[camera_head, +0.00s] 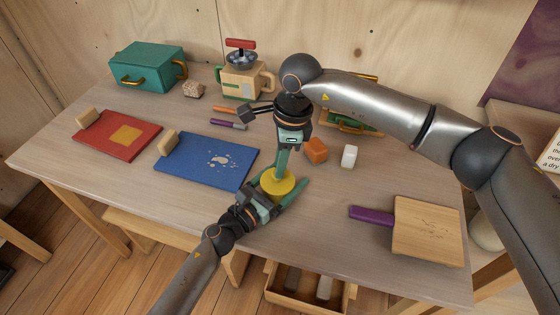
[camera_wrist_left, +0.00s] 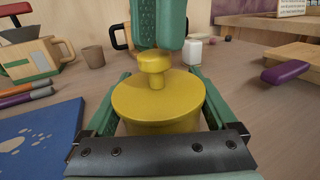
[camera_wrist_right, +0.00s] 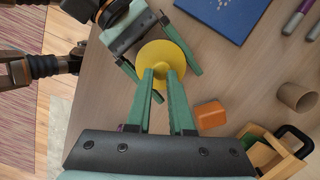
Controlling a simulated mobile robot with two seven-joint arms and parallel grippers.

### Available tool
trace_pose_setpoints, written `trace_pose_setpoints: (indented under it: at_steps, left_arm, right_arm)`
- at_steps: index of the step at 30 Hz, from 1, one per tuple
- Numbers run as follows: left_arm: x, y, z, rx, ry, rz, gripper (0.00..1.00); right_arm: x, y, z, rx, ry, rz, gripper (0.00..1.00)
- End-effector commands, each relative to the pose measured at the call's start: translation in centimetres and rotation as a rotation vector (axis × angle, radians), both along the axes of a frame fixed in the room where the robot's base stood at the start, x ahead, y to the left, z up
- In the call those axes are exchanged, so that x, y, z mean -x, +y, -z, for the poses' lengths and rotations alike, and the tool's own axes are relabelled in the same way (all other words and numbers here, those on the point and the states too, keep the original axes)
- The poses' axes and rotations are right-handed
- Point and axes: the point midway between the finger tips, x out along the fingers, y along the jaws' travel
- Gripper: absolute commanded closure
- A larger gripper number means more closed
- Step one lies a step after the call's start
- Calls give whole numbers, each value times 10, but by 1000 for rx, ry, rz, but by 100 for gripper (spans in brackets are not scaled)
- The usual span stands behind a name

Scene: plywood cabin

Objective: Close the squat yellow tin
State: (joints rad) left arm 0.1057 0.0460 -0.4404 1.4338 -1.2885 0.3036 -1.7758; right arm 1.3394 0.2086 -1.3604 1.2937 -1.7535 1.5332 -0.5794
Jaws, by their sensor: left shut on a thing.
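The squat yellow tin (camera_head: 277,188) is near the table's front edge, between the fingers of my left gripper (camera_head: 287,179), which is shut on its body. In the left wrist view, a round yellow lid (camera_wrist_left: 140,98) with a knob (camera_wrist_left: 155,66) lies level on top. I cannot tell whether it is fully seated. My right gripper (camera_head: 282,168) points down over the lid.
A blue mat (camera_head: 200,165) and a red board (camera_head: 115,138) lie left. An orange block (camera_head: 316,150) and a white block (camera_head: 349,156) stand behind the tin. A wooden board (camera_head: 428,232) with a purple handle lies right. An open drawer (camera_head: 310,296) is below the front edge.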

Motion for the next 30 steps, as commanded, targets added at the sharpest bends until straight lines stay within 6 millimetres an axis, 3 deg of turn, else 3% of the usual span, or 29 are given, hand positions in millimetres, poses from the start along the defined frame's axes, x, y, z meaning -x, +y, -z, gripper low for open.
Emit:
trace_pose_setpoints:
  at_steps: [7, 15, 16, 18, 26, 30]
  left_arm:
    - [0, 0, 0, 1, 1, 0, 100]
    - [0, 0, 0, 1, 1, -1, 100]
    - [0, 0, 0, 1, 1, -1, 6]
    - [0, 0, 0, 1, 1, -1, 0]
    - [1, 1, 0, -1, 1, -1, 0]
    - [11, 10, 1, -3, 2, -2, 0]
  right_arm:
    - [-1, -5, -32, -1, -4, 1, 80]
    - [-1, -5, -35, -1, -3, 1, 80]
    - [-1, -5, -35, -1, -3, 1, 80]
    - [-1, -5, -35, -1, -3, 1, 80]
    - [-1, -5, -35, -1, -3, 1, 80]
    - [-1, -5, -35, -1, -3, 0, 80]
